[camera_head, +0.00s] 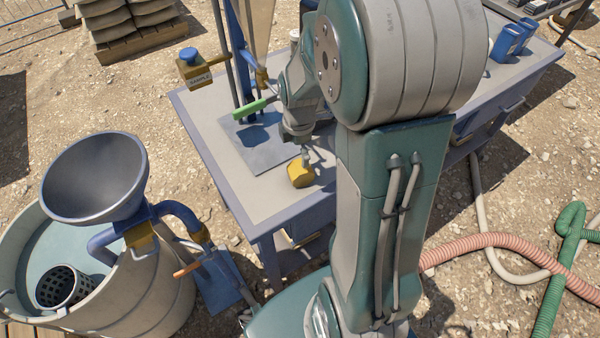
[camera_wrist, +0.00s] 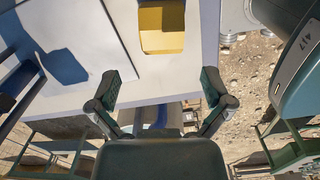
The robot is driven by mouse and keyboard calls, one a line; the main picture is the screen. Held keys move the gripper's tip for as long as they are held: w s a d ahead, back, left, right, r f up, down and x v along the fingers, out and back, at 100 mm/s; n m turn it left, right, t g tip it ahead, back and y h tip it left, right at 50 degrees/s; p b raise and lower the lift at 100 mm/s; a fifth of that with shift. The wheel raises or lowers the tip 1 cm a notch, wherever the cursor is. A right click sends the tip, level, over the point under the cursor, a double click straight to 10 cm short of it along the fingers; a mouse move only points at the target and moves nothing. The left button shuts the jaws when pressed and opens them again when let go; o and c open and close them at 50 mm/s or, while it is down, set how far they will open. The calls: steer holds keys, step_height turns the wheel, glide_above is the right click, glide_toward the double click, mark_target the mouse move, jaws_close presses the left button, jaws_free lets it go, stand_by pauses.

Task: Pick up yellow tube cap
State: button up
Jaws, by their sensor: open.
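The yellow tube cap (camera_head: 301,173) sits on the grey tabletop near its front edge. In the wrist view the yellow tube cap (camera_wrist: 162,28) is at the top centre, partly cut off by the frame. My gripper (camera_wrist: 160,80) is open and empty, with its two dark fingers spread apart. The cap lies beyond the fingertips, roughly in line with the gap between them. In the head view my gripper (camera_head: 305,156) is small and partly hidden by my arm, close beside the cap. Contact cannot be told.
The table (camera_head: 215,118) bears a dark metal plate (camera_head: 262,150) with a stand and green handle (camera_head: 249,108). A tank (camera_head: 150,290) with a funnel (camera_head: 95,178) stands to the left. Blue containers (camera_head: 511,40) are at the far right. Hoses (camera_head: 490,240) lie on the ground.

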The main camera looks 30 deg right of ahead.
mark_target(300, 166)
steer(key=f, duration=0.6)
steer(key=shift+d+f, duration=0.2)
steer(key=c, duration=1.1)
